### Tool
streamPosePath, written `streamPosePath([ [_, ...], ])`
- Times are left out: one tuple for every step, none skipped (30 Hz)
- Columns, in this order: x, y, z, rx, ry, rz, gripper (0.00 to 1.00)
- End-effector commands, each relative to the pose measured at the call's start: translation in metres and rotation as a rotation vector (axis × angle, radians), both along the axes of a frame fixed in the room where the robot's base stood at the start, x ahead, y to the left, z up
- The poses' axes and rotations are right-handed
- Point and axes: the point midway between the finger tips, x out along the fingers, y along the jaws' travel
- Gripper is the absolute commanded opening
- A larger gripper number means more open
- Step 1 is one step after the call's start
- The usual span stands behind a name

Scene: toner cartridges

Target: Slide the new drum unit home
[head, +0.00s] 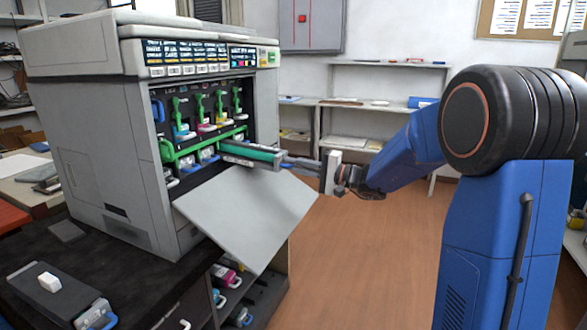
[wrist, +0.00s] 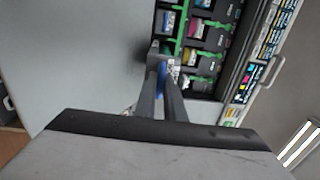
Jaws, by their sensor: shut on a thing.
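The printer (head: 110,130) stands on the left with its front open and its pale flap (head: 250,215) folded down. A long drum unit with a teal-green cylinder (head: 247,152) sticks out of the green-framed lower row of slots, above the flap. Its far end is hidden inside or behind the printer's frame; I cannot tell how deep it sits. My gripper (head: 284,161) is shut on its outer end, coming from the right. In the wrist view, my gripper's (wrist: 163,55) two dark fingers close around a blue part of the drum unit (wrist: 162,76).
Toner cartridges with green levers (head: 200,108) fill the upper row, and blue-handled units (head: 207,155) sit beside the held one. Floor (head: 365,265) on the right is clear.

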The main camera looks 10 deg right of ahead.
Motion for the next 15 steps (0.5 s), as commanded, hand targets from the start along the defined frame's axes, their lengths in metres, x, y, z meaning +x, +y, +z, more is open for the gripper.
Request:
streamPosePath([
  [0.0, 0.0, 0.002, 0.0, -0.001, 0.0, 0.0],
  [0.0, 0.0, 0.003, 0.0, -0.001, 0.0, 0.0],
  [0.0, 0.0, 0.004, 0.0, -0.001, 0.0, 0.0],
  [0.0, 0.0, 0.005, 0.0, -0.001, 0.0, 0.0],
  [0.0, 0.0, 0.006, 0.001, -0.001, 0.0, 0.0],
  [0.0, 0.0, 0.007, 0.001, -0.001, 0.0, 0.0],
  [0.0, 0.0, 0.008, 0.0, 0.0, 0.0, 0.0],
  [0.0, 0.0, 0.009, 0.0, 0.0, 0.0, 0.0],
  [0.0, 0.0, 0.01, 0.0, 0.0, 0.0, 0.0],
  [0.0, 0.0, 0.011, 0.0, 0.0, 0.0, 0.0],
  [0.0, 0.0, 0.012, 0.0, 0.0, 0.0, 0.0],
  [0.0, 0.0, 0.013, -0.001, -0.001, 0.0, 0.0],
  [0.0, 0.0, 0.014, -0.001, -0.001, 0.0, 0.0],
  [0.0, 0.0, 0.015, -0.001, -0.001, 0.0, 0.0],
  [0.0, 0.0, 0.016, -0.001, -0.001, 0.0, 0.0],
])
